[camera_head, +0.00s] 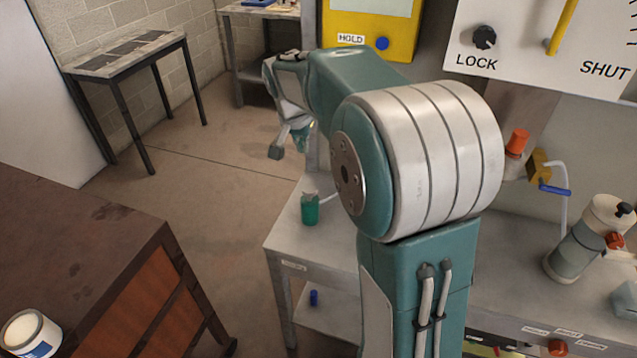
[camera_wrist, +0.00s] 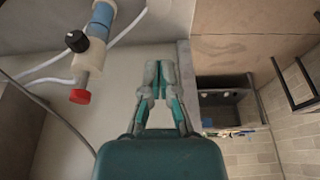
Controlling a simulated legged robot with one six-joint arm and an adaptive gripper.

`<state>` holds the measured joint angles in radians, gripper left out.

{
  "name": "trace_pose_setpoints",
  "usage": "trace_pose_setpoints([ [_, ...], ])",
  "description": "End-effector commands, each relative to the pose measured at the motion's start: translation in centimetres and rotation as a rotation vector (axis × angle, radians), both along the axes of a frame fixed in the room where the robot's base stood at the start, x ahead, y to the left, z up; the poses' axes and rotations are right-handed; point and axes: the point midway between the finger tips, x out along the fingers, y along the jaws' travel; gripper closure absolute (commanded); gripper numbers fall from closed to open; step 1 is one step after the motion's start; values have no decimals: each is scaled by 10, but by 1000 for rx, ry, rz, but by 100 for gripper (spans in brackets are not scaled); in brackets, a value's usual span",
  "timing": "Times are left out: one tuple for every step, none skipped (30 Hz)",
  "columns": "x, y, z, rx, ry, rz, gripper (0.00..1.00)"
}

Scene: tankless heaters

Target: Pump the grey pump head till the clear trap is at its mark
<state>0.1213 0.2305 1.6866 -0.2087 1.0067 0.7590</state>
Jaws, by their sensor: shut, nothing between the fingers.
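My gripper (camera_head: 288,146) hangs at the end of the arm, left of the yellow panel and above the floor behind the bench. In the wrist view its fingers (camera_wrist: 160,75) are together with nothing between them. A small jar (camera_head: 310,209) with green contents stands on the bench's left end, with a tube at it; it may be the clear trap. A grey piece (camera_head: 626,300) is cut off at the right edge; I cannot tell whether it is the pump head. A cylinder (camera_head: 580,244) with a pale top and black knob leans near it. No level mark is readable.
The grey bench (camera_head: 285,245) runs along the wall, partly hidden by my arm. A brass valve (camera_head: 539,165) with a blue handle is on the wall side. A brown cabinet (camera_head: 80,260) bears a white tin (camera_head: 30,335). Open floor lies between cabinet and bench.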

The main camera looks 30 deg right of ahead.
Motion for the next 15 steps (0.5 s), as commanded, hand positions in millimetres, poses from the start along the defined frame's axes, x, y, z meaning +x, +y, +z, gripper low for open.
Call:
trace_pose_setpoints([
  [0,0,0,-1,-1,0,100],
  [0,0,-1,-1,-1,0,100],
  [1,-1,-2,0,0,0,100],
  [1,-1,-4,0,0,0,100],
  [1,-2,-7,-1,1,0,100],
  [2,-3,-11,-1,2,-1,100],
  [3,-3,-16,0,3,-1,100],
  [4,-4,-20,0,3,-1,100],
  [5,-6,-27,0,4,-1,100],
  [6,-7,-33,-1,4,0,100],
  [7,-8,-39,-1,5,0,100],
  [9,-10,-46,-1,4,0,100],
  [10,-11,-51,-1,4,0,100],
  [11,-12,-56,-1,4,0,100],
  [13,-13,-64,0,4,0,100],
])
